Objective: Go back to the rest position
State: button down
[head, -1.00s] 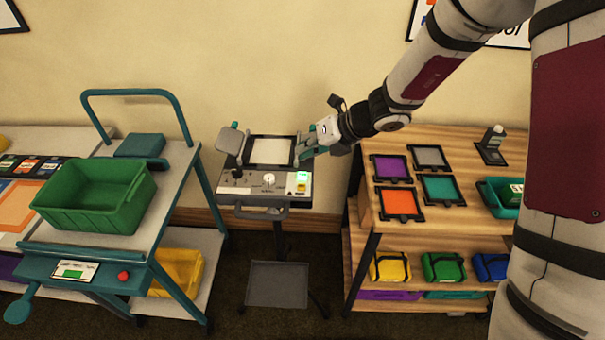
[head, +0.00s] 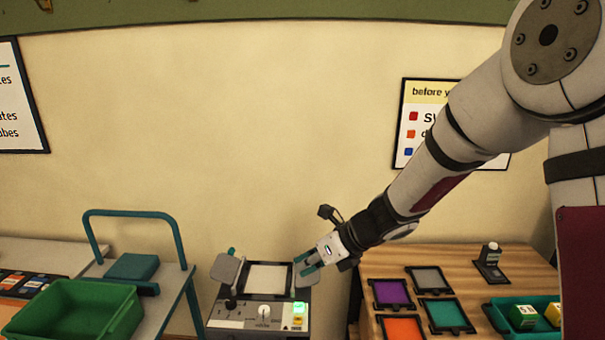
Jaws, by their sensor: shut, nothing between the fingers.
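My gripper (head: 308,264) is at the end of my arm, which reaches in from the right in the head view. It is shut and holds nothing. Its fingertips are at the upper right of the small grey machine (head: 260,313), by the right corner of its pale square plate (head: 267,278). I cannot tell whether the fingers touch the machine. A green light (head: 299,308) is lit on the machine's front panel.
A cart with a green bin (head: 75,310) stands on the left. On the right, a wooden table (head: 462,262) holds several coloured framed plates, a teal tray (head: 497,318) with blocks, and a small dark stand (head: 490,262). The wall (head: 250,120) behind is clear apart from posters.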

jog(key=s+d+r+n+h, duration=0.1)
jog(key=s+d+r+n, duration=0.2)
jog(key=s+r+n, duration=0.4)
jog(key=s+d+r+n+h, duration=0.2)
jog(key=s+d+r+n, duration=0.2)
jog(key=s+r+n, duration=0.3)
jog(key=s+d+r+n+t+h, duration=0.1)
jog(key=s+d+n+h, duration=0.4)
jog(key=s+d+n, duration=0.6)
jog(key=s+r+n, duration=0.1)
jog(key=s+n, duration=0.1)
jog(key=shift+d+r+n+t, duration=0.3)
jog(key=shift+d+r+t, duration=0.05)
jog(key=shift+r+t, duration=0.05)
jog(key=shift+a, duration=0.1)
